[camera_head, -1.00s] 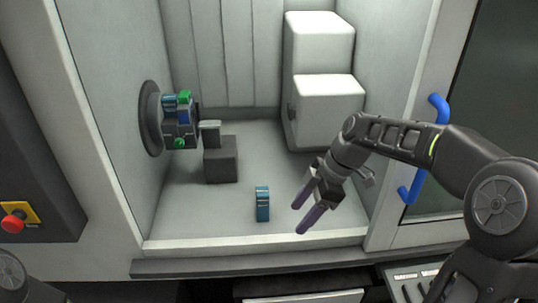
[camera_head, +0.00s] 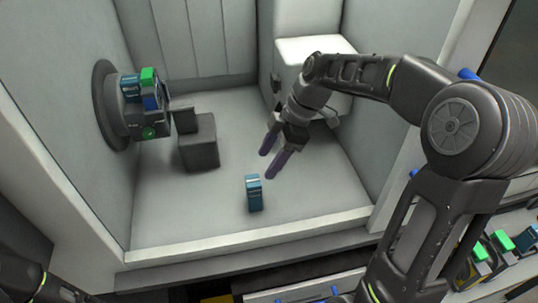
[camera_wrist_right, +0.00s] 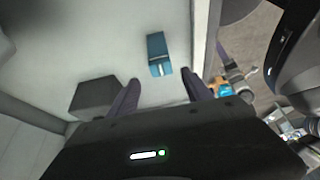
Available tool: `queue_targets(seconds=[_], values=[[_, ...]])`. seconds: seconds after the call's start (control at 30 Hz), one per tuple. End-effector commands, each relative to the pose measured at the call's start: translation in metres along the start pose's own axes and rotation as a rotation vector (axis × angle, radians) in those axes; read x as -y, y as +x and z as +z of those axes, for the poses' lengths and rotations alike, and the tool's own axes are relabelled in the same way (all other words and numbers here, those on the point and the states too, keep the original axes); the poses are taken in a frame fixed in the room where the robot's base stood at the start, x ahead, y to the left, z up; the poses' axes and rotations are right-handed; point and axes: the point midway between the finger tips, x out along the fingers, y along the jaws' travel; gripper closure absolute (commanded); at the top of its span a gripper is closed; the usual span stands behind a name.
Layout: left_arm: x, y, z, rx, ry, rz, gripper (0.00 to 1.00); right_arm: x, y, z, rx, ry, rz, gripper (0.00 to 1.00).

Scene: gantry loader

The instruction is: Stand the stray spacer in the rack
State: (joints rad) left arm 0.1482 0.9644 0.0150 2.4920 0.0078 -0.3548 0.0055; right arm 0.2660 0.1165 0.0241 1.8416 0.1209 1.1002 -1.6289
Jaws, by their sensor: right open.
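A group of green, yellow and dark pieces at the lower right (camera_head: 500,248) may be in the rack; this is unclear. My left gripper is out of view.
A round chuck (camera_head: 112,105) with blue and green jaw parts sits on the bay's left wall. A dark grey block (camera_head: 199,150) stands on the floor near it. A white housing (camera_head: 305,50) is at the back right. The front sill (camera_head: 250,240) bounds the bay.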

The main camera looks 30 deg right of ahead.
Motion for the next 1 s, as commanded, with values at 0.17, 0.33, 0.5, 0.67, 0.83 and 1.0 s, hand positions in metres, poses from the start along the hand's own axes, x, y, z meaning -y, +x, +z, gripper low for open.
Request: queue_targets(seconds=[0.17,0.33,0.5,0.67,0.83,1.0], values=[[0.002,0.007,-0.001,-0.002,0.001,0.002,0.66,0.0,0.013,0.001,0.0,-0.001,-0.002,0.42],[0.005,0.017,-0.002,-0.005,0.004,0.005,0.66,0.0,0.033,0.002,0.0,-0.001,-0.001,0.42],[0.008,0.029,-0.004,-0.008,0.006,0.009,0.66,0.001,0.059,0.002,0.001,0.0,-0.002,0.42],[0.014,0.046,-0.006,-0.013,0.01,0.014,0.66,0.0,0.083,0.003,0.0,-0.002,0.0,0.42],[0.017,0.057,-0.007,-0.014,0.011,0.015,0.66,0.0,0.096,0.001,0.0,-0.001,0.0,0.42],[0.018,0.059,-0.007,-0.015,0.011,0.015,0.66,0.0,0.1,0.0,0.0,-0.001,0.0,0.42]])
